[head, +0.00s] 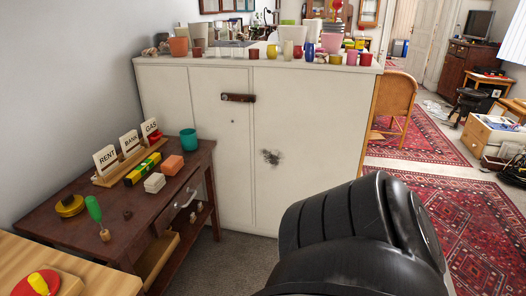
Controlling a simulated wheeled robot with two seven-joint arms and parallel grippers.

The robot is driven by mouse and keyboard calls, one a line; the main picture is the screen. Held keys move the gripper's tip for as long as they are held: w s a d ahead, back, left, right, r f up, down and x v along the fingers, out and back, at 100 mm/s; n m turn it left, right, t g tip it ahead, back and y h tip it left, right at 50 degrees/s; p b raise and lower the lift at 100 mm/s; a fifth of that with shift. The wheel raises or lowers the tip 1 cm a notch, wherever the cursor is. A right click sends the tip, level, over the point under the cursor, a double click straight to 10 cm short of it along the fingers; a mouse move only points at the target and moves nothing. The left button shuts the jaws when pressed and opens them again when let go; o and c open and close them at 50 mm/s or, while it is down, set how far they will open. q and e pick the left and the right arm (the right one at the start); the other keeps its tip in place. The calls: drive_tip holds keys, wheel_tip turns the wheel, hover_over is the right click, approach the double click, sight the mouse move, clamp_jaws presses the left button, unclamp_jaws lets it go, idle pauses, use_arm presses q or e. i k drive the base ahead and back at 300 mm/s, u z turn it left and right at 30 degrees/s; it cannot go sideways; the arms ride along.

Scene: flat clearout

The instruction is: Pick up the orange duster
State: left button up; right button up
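A small orange block (172,165), which appears to be the orange duster, lies on the dark wooden side table (120,234) at the left in the head view. It sits between the teal cup (188,139) behind it and a whitish block (154,183) in front of it. A yellow and green bar (143,168) lies to its left. Nothing covers the orange block. Neither gripper is in view. A large black part of my own body fills the lower right.
A card rack (122,166), yellow tape roll (70,205) and green-handled tool (95,210) share the side table. A pale cabinet (310,130) crowded with cups stands behind. A lighter wooden table (80,276) fills the lower left corner. Carpet shows between side table and cabinet.

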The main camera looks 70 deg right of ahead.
sight(173, 163)
drive_tip(key=z, duration=2.05)
